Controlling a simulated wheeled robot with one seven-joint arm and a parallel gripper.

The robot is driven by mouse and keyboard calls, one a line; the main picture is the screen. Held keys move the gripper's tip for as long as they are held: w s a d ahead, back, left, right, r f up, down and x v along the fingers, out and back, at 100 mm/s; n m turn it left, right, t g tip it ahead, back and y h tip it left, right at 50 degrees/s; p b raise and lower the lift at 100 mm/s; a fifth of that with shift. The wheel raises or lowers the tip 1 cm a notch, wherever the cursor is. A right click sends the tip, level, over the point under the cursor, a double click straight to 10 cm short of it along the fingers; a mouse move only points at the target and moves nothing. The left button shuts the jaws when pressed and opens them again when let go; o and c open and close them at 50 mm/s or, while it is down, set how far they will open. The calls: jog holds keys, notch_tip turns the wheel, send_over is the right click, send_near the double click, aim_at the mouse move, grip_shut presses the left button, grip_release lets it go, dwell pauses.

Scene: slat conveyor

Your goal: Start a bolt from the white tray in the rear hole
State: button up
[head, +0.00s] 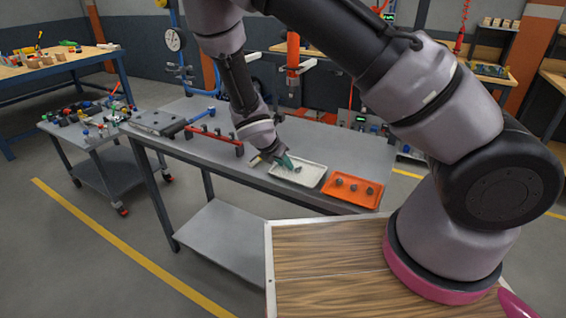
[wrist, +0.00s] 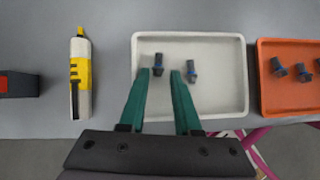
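The white tray (head: 312,180) lies on the grey bench in the head view and fills the middle of the wrist view (wrist: 230,105). Two dark blue-grey bolts lie in it in the wrist view, a left bolt (wrist: 158,60) and a right bolt (wrist: 191,72). My gripper (wrist: 160,71) has its teal fingers apart over the tray. The left bolt shows between and just beyond the fingertips; the right bolt is outside the right finger. In the head view my gripper (head: 284,162) reaches down over the tray's left part. I cannot make out the rear hole; a grey plate (head: 158,121) lies at the bench's left end.
An orange tray (head: 345,201) with several dark parts sits right of the white tray. A yellow-and-white tool (wrist: 80,75) lies left of it. A red rack (head: 213,138) stands between plate and trays. A cart (head: 88,135) with loose parts stands left of the bench.

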jog(key=shift+s, duration=0.1)
grip_shut()
jog(key=shift+a, duration=0.1)
jog(key=shift+r, duration=2.5)
